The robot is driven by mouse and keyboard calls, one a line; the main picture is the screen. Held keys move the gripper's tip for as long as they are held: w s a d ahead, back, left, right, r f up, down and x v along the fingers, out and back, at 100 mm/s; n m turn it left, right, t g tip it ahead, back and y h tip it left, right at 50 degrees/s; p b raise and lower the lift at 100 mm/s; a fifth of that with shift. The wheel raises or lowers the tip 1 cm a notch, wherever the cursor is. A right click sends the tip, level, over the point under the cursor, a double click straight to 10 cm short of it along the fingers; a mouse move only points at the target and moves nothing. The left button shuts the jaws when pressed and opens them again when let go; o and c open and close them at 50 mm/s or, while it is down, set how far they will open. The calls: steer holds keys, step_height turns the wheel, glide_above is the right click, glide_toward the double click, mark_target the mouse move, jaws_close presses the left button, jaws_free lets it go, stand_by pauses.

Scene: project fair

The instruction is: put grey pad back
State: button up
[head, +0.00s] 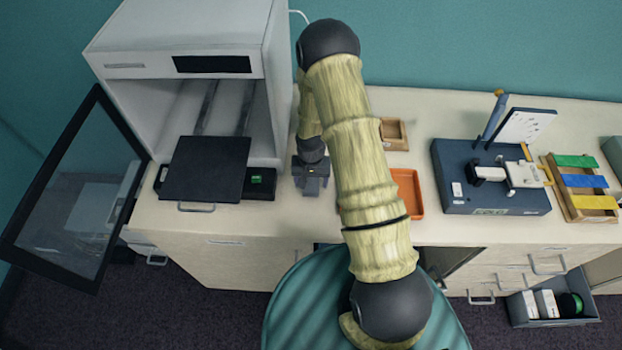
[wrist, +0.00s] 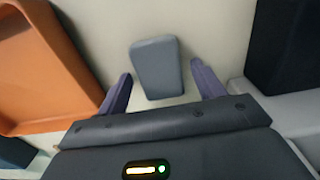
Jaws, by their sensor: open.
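A small grey pad (wrist: 157,68) lies flat on the pale worktop in the wrist view. My gripper (wrist: 161,80) is open, with one purple-grey finger on either side of the pad and a gap to each. Nothing is held. In the head view my gripper (head: 311,184) points down at the worktop between the white machine and the orange tray. The pad cannot be made out in the head view, where my arm and gripper cover that spot.
An orange tray (head: 408,200) stands right of my gripper. The white machine (head: 185,33) stands left with its glass door (head: 75,195) open and a dark plate (head: 207,165) jutting out. A blue device (head: 452,188) is further right. A drawer (head: 518,313) is open below.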

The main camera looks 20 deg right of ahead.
mark_target(311, 182)
steer(key=shift+r, duration=0.25)
step_height(311, 182, up, 12)
steer(key=b, duration=0.3)
steer(key=shift+b, duration=0.35)
steer(key=shift+f, duration=0.1)
steer(key=s+r+n+t, duration=0.2)
steer(key=s+r+n, duration=0.1)
steer(key=s+r, duration=1)
steer(key=shift+s+r+n+t, duration=0.15)
steer(key=shift+s+n+t, duration=0.15)
steer(key=shift+s, duration=0.55)
